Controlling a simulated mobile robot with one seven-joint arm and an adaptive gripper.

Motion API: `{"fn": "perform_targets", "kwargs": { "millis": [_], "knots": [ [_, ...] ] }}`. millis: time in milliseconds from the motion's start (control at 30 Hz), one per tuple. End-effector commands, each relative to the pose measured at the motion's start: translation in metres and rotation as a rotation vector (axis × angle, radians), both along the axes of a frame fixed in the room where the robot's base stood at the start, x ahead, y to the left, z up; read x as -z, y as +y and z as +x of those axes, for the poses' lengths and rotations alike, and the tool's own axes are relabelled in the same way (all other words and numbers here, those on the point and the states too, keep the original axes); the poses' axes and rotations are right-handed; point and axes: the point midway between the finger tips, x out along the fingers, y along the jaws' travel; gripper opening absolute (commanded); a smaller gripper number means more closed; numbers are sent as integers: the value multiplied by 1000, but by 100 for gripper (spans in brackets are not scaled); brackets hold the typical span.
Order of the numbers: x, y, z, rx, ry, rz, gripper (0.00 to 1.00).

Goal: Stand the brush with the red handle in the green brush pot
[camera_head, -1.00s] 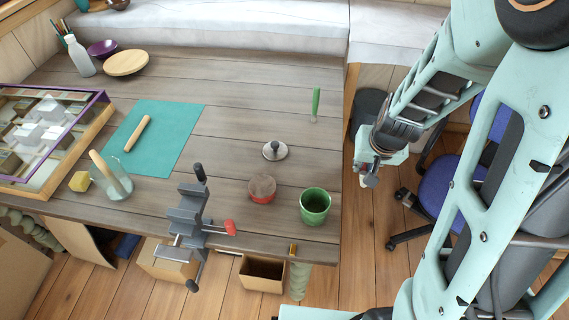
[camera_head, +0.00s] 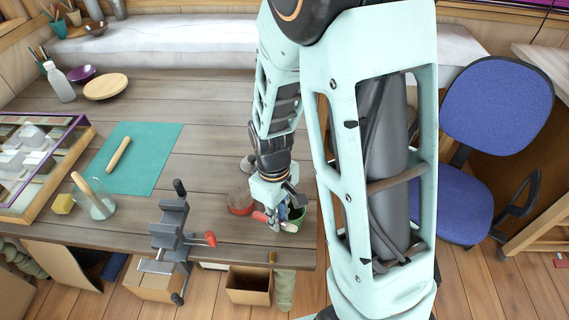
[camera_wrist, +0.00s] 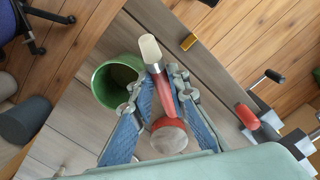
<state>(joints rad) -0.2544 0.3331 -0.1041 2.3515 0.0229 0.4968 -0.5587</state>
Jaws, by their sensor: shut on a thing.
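My gripper (camera_wrist: 160,98) is shut on the brush with the red handle (camera_wrist: 165,92). In the wrist view its pale bristle end (camera_wrist: 150,50) points toward the top of the picture. The green brush pot (camera_wrist: 97,89) stands just left of the brush there, its dark mouth open toward the camera. The brush overlaps the table beside the pot and is not inside the mouth. In the head view my gripper (camera_head: 273,212) is low over the table's right end, with the green pot (camera_head: 298,215) partly hidden behind it and the red handle (camera_head: 260,217) showing at its left.
A red pot with a pale top (camera_wrist: 170,138) stands close beside the green pot; it also shows in the head view (camera_head: 241,203). A grey vise with a red knob (camera_head: 172,230) is clamped at the front edge. A teal mat (camera_head: 140,155) and glass jar (camera_head: 101,207) lie further left.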

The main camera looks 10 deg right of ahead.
Motion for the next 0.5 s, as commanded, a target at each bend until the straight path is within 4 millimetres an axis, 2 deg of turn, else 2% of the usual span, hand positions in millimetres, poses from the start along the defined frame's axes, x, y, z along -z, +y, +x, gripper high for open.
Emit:
{"fn": "perform_targets", "kwargs": {
  "millis": [133,267,400,500],
  "knots": [
    [-4,-4,-21,-205,127,-129,1],
    [-13,-16,-34,-400,236,-293,1],
    [-30,-31,-37,-603,322,-504,1],
    [-48,-40,-31,-743,353,-665,1]
  ]
}}
